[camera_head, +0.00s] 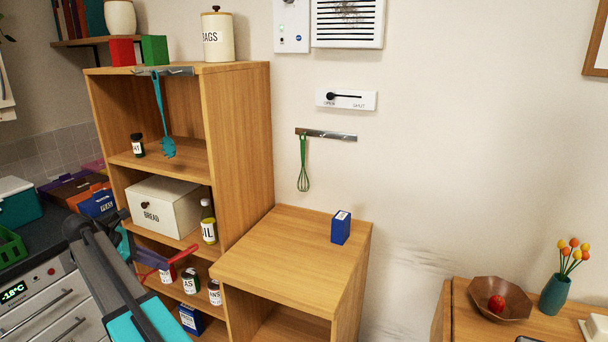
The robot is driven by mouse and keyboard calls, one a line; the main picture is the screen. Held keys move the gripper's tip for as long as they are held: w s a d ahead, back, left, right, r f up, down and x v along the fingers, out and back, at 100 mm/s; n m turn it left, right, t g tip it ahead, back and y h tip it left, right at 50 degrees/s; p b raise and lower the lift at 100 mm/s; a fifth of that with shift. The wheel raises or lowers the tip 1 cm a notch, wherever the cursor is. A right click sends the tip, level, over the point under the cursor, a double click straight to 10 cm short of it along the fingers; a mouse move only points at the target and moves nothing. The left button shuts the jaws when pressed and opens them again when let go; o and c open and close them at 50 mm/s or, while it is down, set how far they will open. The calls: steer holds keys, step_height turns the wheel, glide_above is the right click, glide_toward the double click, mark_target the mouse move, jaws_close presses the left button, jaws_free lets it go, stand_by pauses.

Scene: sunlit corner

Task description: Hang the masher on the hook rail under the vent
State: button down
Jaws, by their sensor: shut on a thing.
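My gripper (160,265) is at the lower left, in front of the wooden shelf unit, and is shut on a red long-handled utensil, which I take to be the masher (183,254). The red handle slants up to the right, and the rest is partly hidden by my gripper and arm. The hook rail (335,135) is on the wall below the vent (348,22), well to the right of and above my gripper. A green whisk (303,165) hangs near the rail's left end; the rest of the rail looks free.
A second rail (180,71) on the shelf unit (235,150) holds a teal utensil (160,110). The bread box (168,208), oil bottle (208,222) and several jars stand near my gripper. A low cabinet (275,250) with a blue box (341,227) stands under the rail.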

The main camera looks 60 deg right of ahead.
steer(key=s+d+r+n+h, duration=0.1)
steer(key=s+d+r+h, duration=0.2)
steer(key=d, duration=0.7)
steer(key=s+d+r+n+t+h, duration=0.1)
steer(key=s+d+r+n, duration=0.1)
steer(key=s+d+r, duration=0.5)
steer(key=s+d+n+h, duration=0.1)
steer(key=s+d+h, duration=0.15)
steer(key=d, duration=0.95)
steer(key=s+d+r+n+t+h+p, duration=0.1)
steer(key=s+d+r+t+h, duration=0.1)
steer(key=s+d, duration=0.7)
steer(key=s+d+r+n+t+h, duration=0.1)
steer(key=s+d+r+t+h, duration=0.1)
steer(key=s+d+r, duration=0.3)
steer(key=shift+s+d+n+h+p, duration=0.35)
steer(key=shift+s+d+h, duration=0.4)
steer(key=shift+s+d, duration=2.4)
steer(key=shift+s+a+r, duration=0.1)
steer(key=shift+s+a, duration=0.65)
steer(key=shift+s, duration=0.15)
steer(key=d+f+b, duration=0.1)
steer(key=d+b, duration=0.1)
steer(key=d, duration=0.7)
steer(key=shift+w+d+f, duration=0.2)
steer(key=shift+w+f, duration=0.05)
steer(key=shift+f, duration=0.15)
